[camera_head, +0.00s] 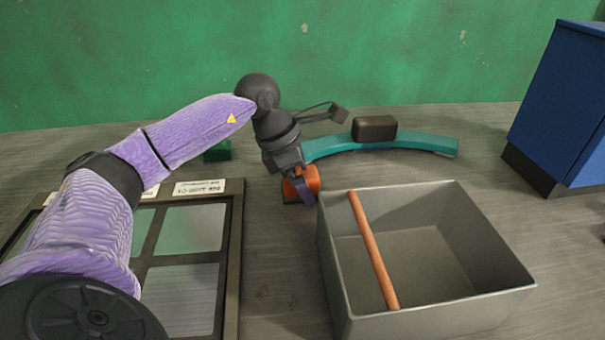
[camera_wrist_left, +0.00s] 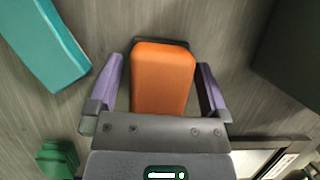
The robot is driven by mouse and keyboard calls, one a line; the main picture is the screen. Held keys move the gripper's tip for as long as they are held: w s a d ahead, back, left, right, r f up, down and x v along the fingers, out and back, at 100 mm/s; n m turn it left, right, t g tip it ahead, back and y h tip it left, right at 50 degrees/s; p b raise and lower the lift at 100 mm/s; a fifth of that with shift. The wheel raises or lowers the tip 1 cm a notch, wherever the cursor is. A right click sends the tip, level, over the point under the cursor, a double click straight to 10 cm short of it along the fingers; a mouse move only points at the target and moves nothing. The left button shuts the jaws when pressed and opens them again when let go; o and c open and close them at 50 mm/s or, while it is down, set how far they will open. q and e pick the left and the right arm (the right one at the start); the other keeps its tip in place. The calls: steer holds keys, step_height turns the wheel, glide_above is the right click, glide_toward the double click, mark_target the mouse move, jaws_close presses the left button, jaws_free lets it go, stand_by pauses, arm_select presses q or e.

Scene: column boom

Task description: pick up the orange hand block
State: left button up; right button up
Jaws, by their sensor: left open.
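The orange hand block (camera_head: 312,179) stands on the grey surface left of the grey bin in the head view. In the left wrist view the orange hand block (camera_wrist_left: 162,78) lies between the two purple fingers, with a dark edge behind its far end. My left gripper (camera_head: 301,192) is at the block, its fingers partly covering it. In the left wrist view my left gripper (camera_wrist_left: 162,85) is open, with one finger on each side of the block. A narrow gap shows beside the fingers; contact is not clear. My right gripper is not in view.
A grey bin (camera_head: 437,309) with a brown rod (camera_head: 374,250) stands right of the block. A teal curved piece (camera_head: 425,143) bearing a dark block (camera_head: 374,128) lies behind. A green block (camera_head: 218,152) and a dark-framed panel (camera_head: 234,250) are left. A blue cabinet (camera_head: 565,105) stands far right.

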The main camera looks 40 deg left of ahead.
mark_target(305, 172)
arm_select(q)
steer(key=shift+w+d+f, duration=0.1)
steer(key=shift+w+f, duration=0.05)
steer(key=shift+f, duration=0.35)
steer(key=shift+r, duration=0.1)
steer(key=shift+c, duration=0.4)
steer(key=c, duration=1)
step_height(305, 172, up, 10)
steer(key=p, duration=0.5)
steer(key=shift+r, duration=0.15)
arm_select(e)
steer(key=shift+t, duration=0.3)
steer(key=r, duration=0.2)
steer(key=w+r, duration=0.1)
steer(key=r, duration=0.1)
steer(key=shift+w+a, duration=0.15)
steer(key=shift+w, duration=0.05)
